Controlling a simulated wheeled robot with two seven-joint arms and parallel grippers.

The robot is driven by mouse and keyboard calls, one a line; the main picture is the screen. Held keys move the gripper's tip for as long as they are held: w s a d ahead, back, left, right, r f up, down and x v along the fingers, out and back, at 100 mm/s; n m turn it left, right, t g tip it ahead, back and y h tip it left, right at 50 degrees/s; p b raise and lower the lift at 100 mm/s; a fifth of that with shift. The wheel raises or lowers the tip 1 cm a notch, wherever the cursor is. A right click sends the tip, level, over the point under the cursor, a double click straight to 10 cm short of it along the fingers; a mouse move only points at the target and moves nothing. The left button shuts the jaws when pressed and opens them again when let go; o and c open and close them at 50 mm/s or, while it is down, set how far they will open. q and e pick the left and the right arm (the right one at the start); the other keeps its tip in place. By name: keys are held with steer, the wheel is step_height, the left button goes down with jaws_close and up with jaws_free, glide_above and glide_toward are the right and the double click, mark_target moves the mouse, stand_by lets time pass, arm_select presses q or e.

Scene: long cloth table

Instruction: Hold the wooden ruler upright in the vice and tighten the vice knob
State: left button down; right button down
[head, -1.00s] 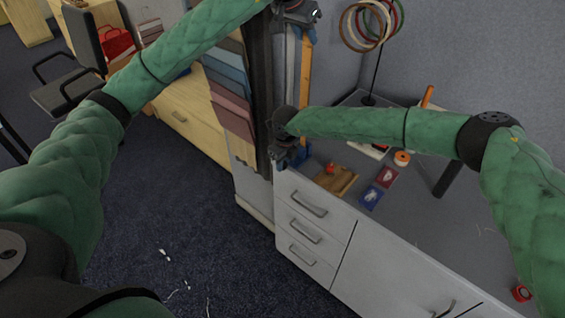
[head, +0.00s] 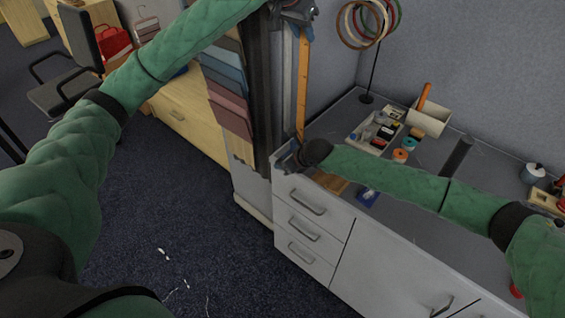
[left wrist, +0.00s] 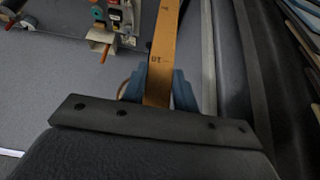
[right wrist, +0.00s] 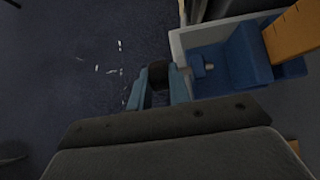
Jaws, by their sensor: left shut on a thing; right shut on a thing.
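The wooden ruler (head: 303,85) stands upright at the cabinet's corner. My left gripper (head: 298,14) is shut on its upper part; the ruler (left wrist: 162,62) runs between the blue fingers in the left wrist view. The blue vice (right wrist: 240,58) shows in the right wrist view at the cabinet's edge. The ruler (right wrist: 292,32) appears over its right side; I cannot tell how it sits between the jaws. My right gripper (right wrist: 158,92) is shut on the dark vice knob (right wrist: 158,72), left of the vice. In the head view my right gripper (head: 288,157) hides most of the vice.
A tray of small items (head: 376,130), a white box with an orange-handled tool (head: 428,116) and tape rolls (head: 400,155) lie on the grey worktop. A hoop stand (head: 374,70) is behind. Hanging cloth samples (head: 228,85) are left of the ruler. My right forearm crosses the worktop.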

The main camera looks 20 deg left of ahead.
steer(key=shift+d+f+y, duration=0.1)
steer(key=shift+y, duration=0.4)
steer(key=c, duration=1.3)
jaws_free()
steer(key=v, duration=1.2)
steer(key=shift+s, duration=0.15)
steer(key=shift+f, duration=0.15)
arm_select(q)
steer(key=c, duration=1)
jaws_free()
